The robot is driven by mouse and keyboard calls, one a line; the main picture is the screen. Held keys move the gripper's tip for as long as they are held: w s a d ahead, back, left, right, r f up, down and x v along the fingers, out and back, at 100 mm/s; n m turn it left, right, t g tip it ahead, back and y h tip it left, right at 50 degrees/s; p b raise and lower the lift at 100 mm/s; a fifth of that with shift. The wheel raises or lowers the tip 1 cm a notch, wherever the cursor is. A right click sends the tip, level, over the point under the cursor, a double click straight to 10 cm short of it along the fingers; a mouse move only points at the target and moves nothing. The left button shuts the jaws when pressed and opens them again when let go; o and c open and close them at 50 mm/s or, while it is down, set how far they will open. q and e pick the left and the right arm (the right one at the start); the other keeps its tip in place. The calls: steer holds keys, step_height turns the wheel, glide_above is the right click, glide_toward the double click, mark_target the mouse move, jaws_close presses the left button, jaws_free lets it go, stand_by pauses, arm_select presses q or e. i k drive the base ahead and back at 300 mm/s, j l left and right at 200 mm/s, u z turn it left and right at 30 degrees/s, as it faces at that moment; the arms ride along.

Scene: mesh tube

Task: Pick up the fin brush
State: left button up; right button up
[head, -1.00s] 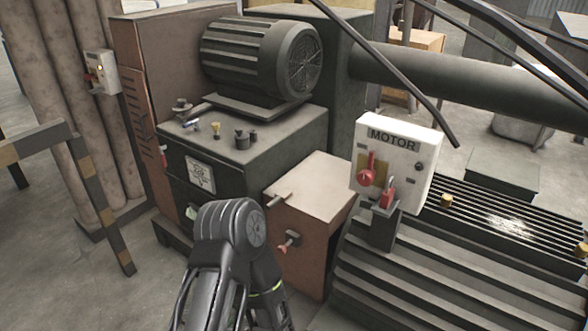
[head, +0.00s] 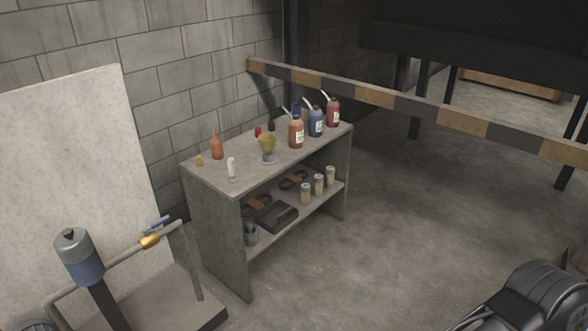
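I cannot make out a fin brush for certain. A grey shelf unit (head: 222,216) stands against the block wall. On its top are an orange squeeze bottle (head: 217,147), a small white-topped item (head: 232,169), a yellowish item on a round base (head: 267,146), and brown (head: 296,132), blue (head: 316,123) and red (head: 333,113) bottles. On its lower shelf lie a dark block-like item (head: 276,216), dark looped items (head: 294,180) and several small jars (head: 306,194).
A striped barrier rail (head: 374,96) runs from behind the shelf to the right edge. A pale panel (head: 75,160) leans on the wall. Floor right of the shelf is clear.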

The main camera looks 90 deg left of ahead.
mark_target(233, 176)
steer(key=u, duration=3.3)
steer(key=i+j+z, duration=0.2)
steer(key=i, duration=0.55)
steer(key=i+j+z, duration=0.2)
steer(key=i+j, duration=0.35)
steer(key=i, duration=0.15)
steer(key=i+j+z, duration=0.25)
steer(key=i+j, duration=0.3)
steer(key=i, duration=0.1)
